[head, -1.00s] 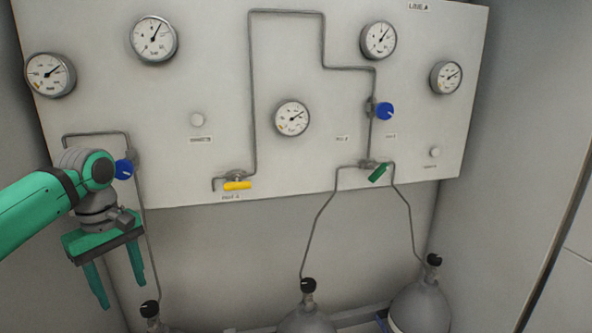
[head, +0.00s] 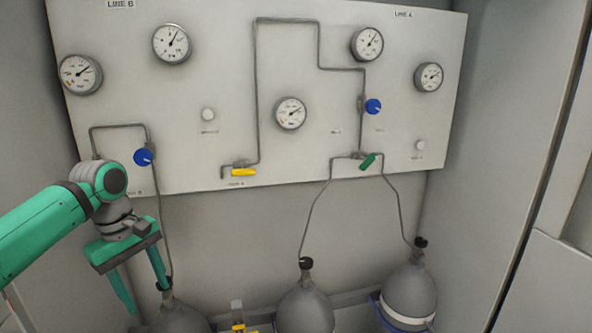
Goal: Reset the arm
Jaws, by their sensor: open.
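My arm comes in from the left edge, and my gripper (head: 140,291) points downward at the lower left. Its two green fingers are spread apart with nothing between them. It hangs in front of the panel's lower left part, above and left of the left gas cylinder (head: 180,318). The right finger overlaps the picture of that cylinder's black valve knob; I cannot tell whether they touch.
The wall panel (head: 215,140) carries several gauges, pipes, two blue knobs (head: 144,157) (head: 373,106), a yellow handle (head: 243,172) and a green handle (head: 368,161). Two more cylinders (head: 306,308) (head: 408,290) stand below. A wall (head: 500,130) bounds the right side.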

